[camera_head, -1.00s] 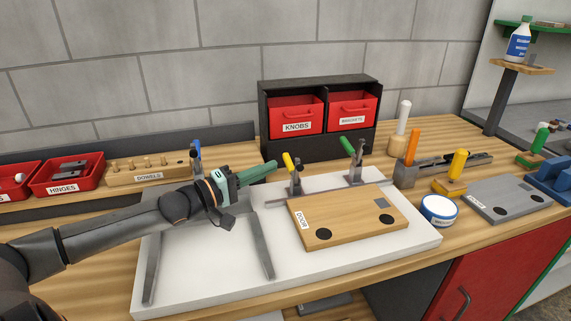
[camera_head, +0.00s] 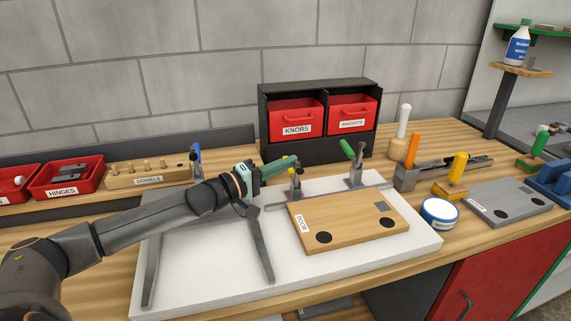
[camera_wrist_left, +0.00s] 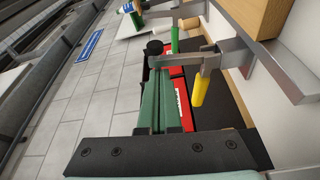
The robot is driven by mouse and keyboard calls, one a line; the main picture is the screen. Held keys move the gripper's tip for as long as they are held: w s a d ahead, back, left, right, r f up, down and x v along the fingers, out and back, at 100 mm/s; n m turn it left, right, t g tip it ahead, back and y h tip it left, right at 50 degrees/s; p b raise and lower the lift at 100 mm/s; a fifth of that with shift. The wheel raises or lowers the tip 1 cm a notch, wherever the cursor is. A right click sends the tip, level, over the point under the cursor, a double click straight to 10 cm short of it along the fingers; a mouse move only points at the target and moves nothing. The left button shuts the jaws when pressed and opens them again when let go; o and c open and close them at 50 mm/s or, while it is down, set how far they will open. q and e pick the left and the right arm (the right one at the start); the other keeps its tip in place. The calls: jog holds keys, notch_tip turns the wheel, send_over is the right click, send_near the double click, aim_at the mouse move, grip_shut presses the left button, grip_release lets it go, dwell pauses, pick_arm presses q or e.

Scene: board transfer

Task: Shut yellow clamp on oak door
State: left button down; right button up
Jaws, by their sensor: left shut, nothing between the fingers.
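The oak door (camera_head: 345,222), labelled DOOR, lies flat on a white board (camera_head: 205,280). The green-handled clamp (camera_head: 354,165) stands to the right. My right gripper is not in view.
A black rack with red KNOBS and BRACKETS bins (camera_head: 297,116) stands behind the clamps. A dowel block (camera_head: 149,175) and a HINGES bin (camera_head: 66,178) are at the left. A round tub (camera_head: 440,212) and a grey door (camera_head: 508,205) are at the right.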

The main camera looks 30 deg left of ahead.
pick_arm(q)
jog(key=shift+s+d+m+h, duration=0.3)
jog(key=shift+d+m, duration=0.05)
jog(key=shift+m, duration=0.55)
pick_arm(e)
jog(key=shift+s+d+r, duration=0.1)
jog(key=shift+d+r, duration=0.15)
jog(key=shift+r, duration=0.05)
pick_arm(q)
jog(key=s+d+m+p, duration=0.1)
jog(key=p, duration=0.1)
jog(key=shift+t+p, duration=0.3)
jog(key=shift+p, duration=0.1)
jog(key=shift+s+d+f+p, duration=0.1)
jog(key=shift+d+f+p, duration=0.1)
jog(key=shift+p, duration=0.25)
jog(key=shift+f, duration=0.1)
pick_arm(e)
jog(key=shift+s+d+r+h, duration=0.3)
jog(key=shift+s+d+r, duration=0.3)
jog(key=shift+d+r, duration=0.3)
pick_arm(q)
jog(key=shift+d, duration=0.1)
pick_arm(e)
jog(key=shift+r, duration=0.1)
pick_arm(q)
jog(key=shift+f, duration=0.1)
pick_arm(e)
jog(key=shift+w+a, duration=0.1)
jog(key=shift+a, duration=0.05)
